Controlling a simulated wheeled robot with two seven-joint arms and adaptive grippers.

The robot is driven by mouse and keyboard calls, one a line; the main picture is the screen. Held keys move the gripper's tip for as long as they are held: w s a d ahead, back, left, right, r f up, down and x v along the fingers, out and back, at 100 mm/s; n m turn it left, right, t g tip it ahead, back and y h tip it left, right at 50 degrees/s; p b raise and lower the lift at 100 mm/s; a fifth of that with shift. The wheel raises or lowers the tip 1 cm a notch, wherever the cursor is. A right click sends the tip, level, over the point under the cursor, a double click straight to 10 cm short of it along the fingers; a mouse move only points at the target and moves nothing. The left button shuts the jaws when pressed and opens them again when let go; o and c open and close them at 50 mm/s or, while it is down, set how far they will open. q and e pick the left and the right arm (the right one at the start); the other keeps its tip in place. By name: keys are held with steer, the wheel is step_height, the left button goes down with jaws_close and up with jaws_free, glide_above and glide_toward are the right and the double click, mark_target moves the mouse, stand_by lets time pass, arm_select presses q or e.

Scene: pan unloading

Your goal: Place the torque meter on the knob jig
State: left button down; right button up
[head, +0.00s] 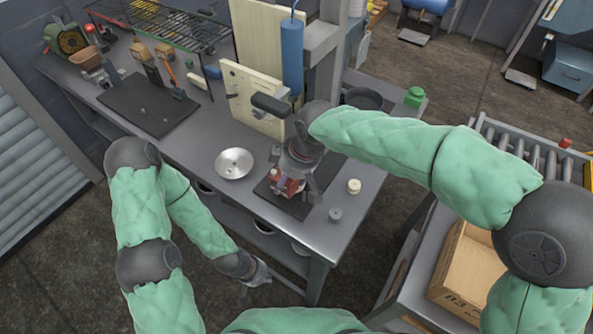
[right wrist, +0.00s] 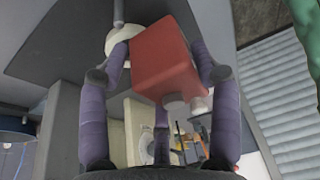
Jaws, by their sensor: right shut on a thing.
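My right gripper (head: 284,187) is shut on a red block-shaped device, apparently the torque meter (head: 290,184), low over a dark mat (head: 296,208) near the table's front edge. In the right wrist view the red meter (right wrist: 165,62) sits between the purple fingers, with pale round knobs on its lower face. A cream round part (right wrist: 117,38) shows behind it, partly hidden; I cannot tell whether it touches the meter. I cannot clearly pick out the knob jig, and the arm covers part of this spot. My left gripper (head: 256,281) hangs empty in front of the table, fingers apart.
A cream upright board (head: 248,92) with a dark handle stands behind my right gripper. A metal dish (head: 234,163) lies to the left. A cream knob (head: 354,186) and a grey knob (head: 335,214) stand to the right. A wooden crate (head: 467,268) is at right.

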steer(key=w+d, duration=0.1)
steer(key=w+d+f+b, duration=0.1)
steer(key=w, duration=0.1)
steer(key=shift+w+d, duration=0.1)
steer(key=shift+f+b, duration=0.25)
steer(key=shift+b, duration=0.1)
steer(key=shift+f, duration=0.1)
steer(key=o, duration=1.4)
steer(key=shift+f, duration=0.1)
steer(key=p+v, duration=0.4)
steer(key=v, duration=0.8)
steer(key=shift+r, duration=0.25)
